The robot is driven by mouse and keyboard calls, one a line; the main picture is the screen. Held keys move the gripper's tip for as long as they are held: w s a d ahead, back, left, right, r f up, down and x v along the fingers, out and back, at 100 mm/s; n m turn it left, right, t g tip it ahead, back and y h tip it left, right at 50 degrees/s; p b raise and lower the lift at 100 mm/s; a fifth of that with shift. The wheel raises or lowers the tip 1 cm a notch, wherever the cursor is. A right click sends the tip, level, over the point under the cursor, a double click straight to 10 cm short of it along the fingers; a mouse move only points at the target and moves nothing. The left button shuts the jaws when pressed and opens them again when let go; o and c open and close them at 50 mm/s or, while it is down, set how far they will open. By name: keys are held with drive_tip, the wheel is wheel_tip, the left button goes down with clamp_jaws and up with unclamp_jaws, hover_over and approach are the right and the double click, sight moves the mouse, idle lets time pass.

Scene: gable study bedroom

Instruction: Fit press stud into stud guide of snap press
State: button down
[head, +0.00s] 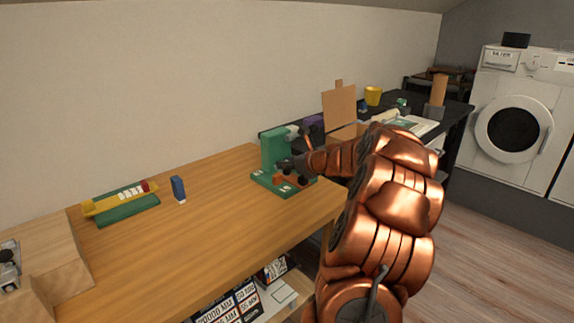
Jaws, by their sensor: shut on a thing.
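The snap press (273,150) is a green upright frame on a flat green base, standing near the right end of the wooden table. A reddish-brown part (291,181) sits on its base; I cannot tell whether it is the stud guide. My copper arm reaches in from the right. My dark gripper (287,165) is at the press, low in front of its upright and above the base. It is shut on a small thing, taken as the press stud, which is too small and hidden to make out. Whether the stud touches the guide cannot be told.
A green tray with a yellow holder (108,205) and a small blue block (178,188) stand on the table (190,240) to the left. Wooden blocks (45,260) are at the left edge. A black desk (455,113) with cardboard and a yellow cup (373,95) lies behind my arm.

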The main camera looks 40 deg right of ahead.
drive_tip(key=shift+f, duration=0.1)
drive_tip(key=c, duration=0.9)
unclamp_jaws()
drive_tip(key=shift+c, duration=0.2)
drive_tip(key=shift+s+r, duration=0.25)
drive_tip(key=p+v, duration=0.2)
drive_tip(key=v, duration=0.9)
drive_tip(key=shift+s, duration=0.2)
drive_tip(key=shift+r, duration=0.1)
